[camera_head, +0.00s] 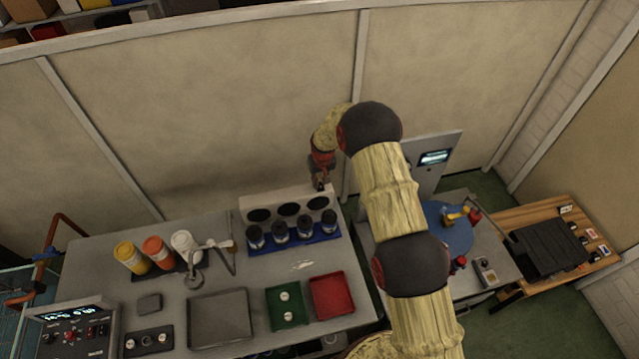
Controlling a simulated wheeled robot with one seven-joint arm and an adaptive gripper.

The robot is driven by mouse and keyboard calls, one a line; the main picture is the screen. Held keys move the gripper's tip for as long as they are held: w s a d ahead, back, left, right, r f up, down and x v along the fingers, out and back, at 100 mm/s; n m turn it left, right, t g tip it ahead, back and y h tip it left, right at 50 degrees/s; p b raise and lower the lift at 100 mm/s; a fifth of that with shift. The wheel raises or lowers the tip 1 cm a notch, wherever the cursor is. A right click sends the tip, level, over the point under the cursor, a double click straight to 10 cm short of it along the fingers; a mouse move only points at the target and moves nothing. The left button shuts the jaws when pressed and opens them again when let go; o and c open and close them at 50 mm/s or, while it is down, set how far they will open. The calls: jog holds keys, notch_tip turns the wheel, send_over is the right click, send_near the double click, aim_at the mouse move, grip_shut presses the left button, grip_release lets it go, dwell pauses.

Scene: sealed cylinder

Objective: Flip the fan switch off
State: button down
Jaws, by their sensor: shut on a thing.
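My gripper (319,184) is small in the head view, at the top right of a pale housing (272,198) with three dark round openings. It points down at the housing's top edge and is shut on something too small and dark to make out. I cannot tell which part there is the fan switch, or its position. A control box (70,337) with a lit display and several small switches stands at the bottom left, far from my gripper.
Several dark jars stand in a blue rack (290,247) before the housing. The grey table (90,262) also bears bottles (130,257), a grey tray (220,290), a green tray (273,318) and a red tray (350,285). A beige wall (200,100) rises behind.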

jog(key=shift+s+t+b, duration=0.15)
jog(key=shift+t+b, duration=0.45)
jog(key=shift+b, duration=0.35)
jog(key=c, duration=1.7)
grip_release()
jog(key=v, duration=1.2)
jog(key=shift+s+d, duration=0.2)
